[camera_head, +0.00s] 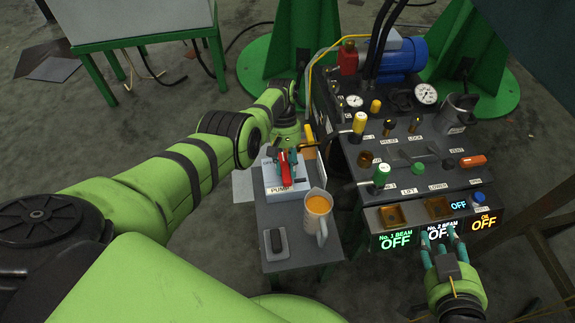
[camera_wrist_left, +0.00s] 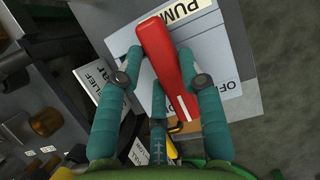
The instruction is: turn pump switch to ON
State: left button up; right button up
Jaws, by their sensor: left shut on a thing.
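The pump switch is a pale blue-grey box (camera_head: 298,184) labelled PUMP on a small grey table, with a red handle (camera_head: 286,175) on top. In the left wrist view the red handle (camera_wrist_left: 163,55) runs between the teal fingers of my left gripper (camera_wrist_left: 161,58), which is shut on it. The handle's white-striped end points toward the bottom of that view. An OFF label (camera_wrist_left: 228,90) shows to its right; no ON label is visible. In the head view my left gripper (camera_head: 286,158) is over the box. My right gripper (camera_head: 440,238) is open and empty before the control panel.
A measuring jug (camera_head: 319,220) with orange liquid stands close to the switch box. A dark grey device (camera_head: 277,243) lies on the table's near end. The control panel (camera_head: 415,165) with levers, knobs and gauges is to the right. Its lit displays read OFF.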

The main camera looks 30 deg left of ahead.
pick_arm(q)
jog(key=shift+s+d+f, duration=0.1)
jog(key=shift+s+f, duration=0.05)
jog(key=shift+s, duration=0.05)
jog(key=o, duration=1.2)
jog(key=shift+c, duration=0.2)
jog(key=shift+w, duration=0.1)
jog(key=shift+w+r, duration=0.1)
jog(key=shift+r, duration=0.1)
jog(key=v, duration=1.1)
jog(key=shift+r, duration=0.3)
